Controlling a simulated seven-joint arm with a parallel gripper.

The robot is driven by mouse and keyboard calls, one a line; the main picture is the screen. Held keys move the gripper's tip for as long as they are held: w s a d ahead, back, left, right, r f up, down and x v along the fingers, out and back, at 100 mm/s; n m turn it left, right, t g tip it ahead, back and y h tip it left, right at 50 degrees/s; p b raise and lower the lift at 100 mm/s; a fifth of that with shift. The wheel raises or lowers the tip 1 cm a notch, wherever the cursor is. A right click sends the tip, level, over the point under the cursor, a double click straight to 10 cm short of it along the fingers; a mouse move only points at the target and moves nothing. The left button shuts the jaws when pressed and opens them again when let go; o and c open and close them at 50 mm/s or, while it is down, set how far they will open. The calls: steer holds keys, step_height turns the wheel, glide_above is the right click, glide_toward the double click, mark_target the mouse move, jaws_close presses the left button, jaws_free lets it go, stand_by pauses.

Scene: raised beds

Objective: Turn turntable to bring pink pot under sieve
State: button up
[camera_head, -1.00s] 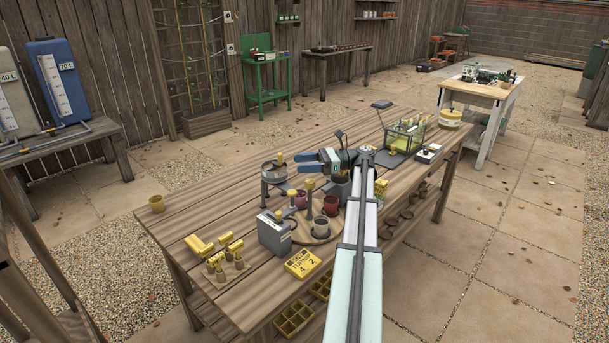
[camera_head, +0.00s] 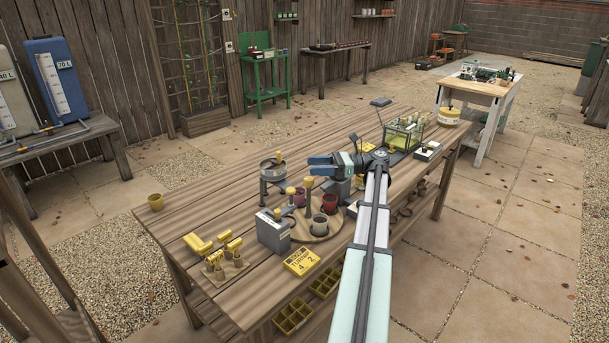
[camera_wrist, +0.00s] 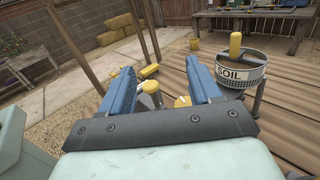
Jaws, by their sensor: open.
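The round wooden turntable (camera_head: 317,239) carries a pinkish-mauve pot (camera_head: 299,198) at its back left, a red pot (camera_head: 329,205) at its right and a grey pot (camera_head: 320,226) at its front. A yellow-topped post (camera_head: 309,186) rises near its middle. The sieve (camera_head: 271,172) stands on legs behind and left of it; in the wrist view it is labelled SOIL (camera_wrist: 241,72). My gripper (camera_head: 313,166) is open and empty above the turntable's back side. In the wrist view a yellow knob (camera_wrist: 151,87) shows between its blue fingers. The pots cannot be made out there.
A rack of yellow-handled pieces (camera_head: 225,262) is at front left. A glass-sided box (camera_head: 404,134) stands at the right.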

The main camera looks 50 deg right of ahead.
steer(key=s+a+f+m+t+h, duration=0.1)
steer(key=s+a+f+m, duration=0.1)
steer(key=s+a+f, duration=0.3)
steer(key=m+t+h, duration=0.5)
steer(key=m+h, duration=0.4)
steer(key=h, duration=0.6)
glide_above(309, 198)
steer(key=w, duration=0.3)
steer(key=shift+s+d+f, duration=0.1)
steer(key=shift+d+f, duration=0.1)
steer(key=shift+f, duration=0.3)
steer(key=shift+s+d+f, duration=0.1)
steer(key=shift+d+f, duration=0.1)
steer(key=shift+f, duration=0.3)
steer(key=c, duration=1)
